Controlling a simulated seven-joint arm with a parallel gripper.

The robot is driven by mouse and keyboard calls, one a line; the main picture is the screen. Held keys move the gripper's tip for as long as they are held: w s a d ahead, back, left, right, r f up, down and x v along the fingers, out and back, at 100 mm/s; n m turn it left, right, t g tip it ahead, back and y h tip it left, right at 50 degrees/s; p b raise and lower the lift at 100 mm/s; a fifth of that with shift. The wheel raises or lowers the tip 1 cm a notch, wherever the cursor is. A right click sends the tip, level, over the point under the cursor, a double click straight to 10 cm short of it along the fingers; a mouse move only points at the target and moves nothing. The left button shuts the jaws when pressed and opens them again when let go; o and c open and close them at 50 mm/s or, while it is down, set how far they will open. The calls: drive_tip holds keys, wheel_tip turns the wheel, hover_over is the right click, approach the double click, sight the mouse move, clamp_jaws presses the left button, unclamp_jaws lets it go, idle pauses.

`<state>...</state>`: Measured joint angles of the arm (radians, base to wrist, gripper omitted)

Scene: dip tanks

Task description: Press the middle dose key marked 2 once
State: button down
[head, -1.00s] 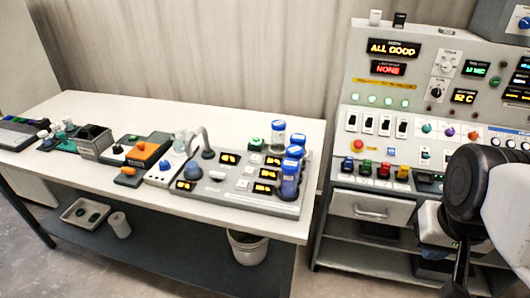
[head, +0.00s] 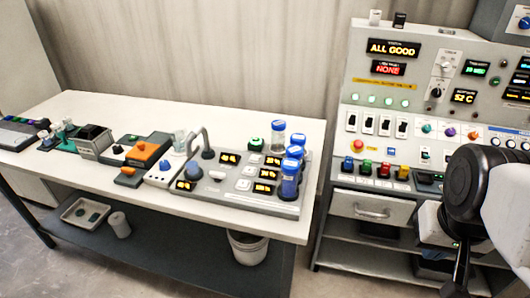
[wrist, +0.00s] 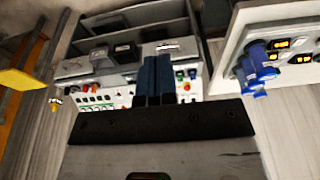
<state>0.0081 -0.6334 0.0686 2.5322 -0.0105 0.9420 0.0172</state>
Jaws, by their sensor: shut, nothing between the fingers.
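The dosing unit (head: 215,203) is a grey panel at the right end of the white table in the head view. It carries several amber displays and a column of pale square keys; the middle key (head: 249,171) lies between two others. Its mark is too small to read. Part of the same unit shows at the right of the wrist view (wrist: 294,58), beside blue-capped jars. My gripper (wrist: 157,62) is shut and empty in the wrist view, pointing toward the control console and well apart from the dosing unit. In the head view its fingertips cannot be made out.
Blue-capped jars (head: 289,180) stand along the unit's right side, close to the keys. A curved spout (head: 204,140) rises at its back left. The control console (head: 385,95) stands to the right, across a gap from the table (head: 90,105). A white bin (head: 248,246) is below.

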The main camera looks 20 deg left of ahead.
drive_tip(key=shift+w, duration=0.15)
drive_tip(key=w+a+r+n+h, duration=0.1)
drive_tip(key=w+a+n, duration=0.2)
drive_tip(key=w, duration=0.4)
drive_tip(key=w+a+n+h, duration=0.1)
drive_tip(key=w+a+n, duration=0.15)
drive_tip(key=w, duration=0.45)
drive_tip(key=n+t+h, duration=0.2)
drive_tip(key=n+t, duration=0.4)
drive_tip(key=n, duration=1.1)
hover_over(250, 171)
wheel_tip(250, 171, down, 12)
drive_tip(key=shift+w, duration=0.1)
drive_tip(key=shift+f, duration=4.3)
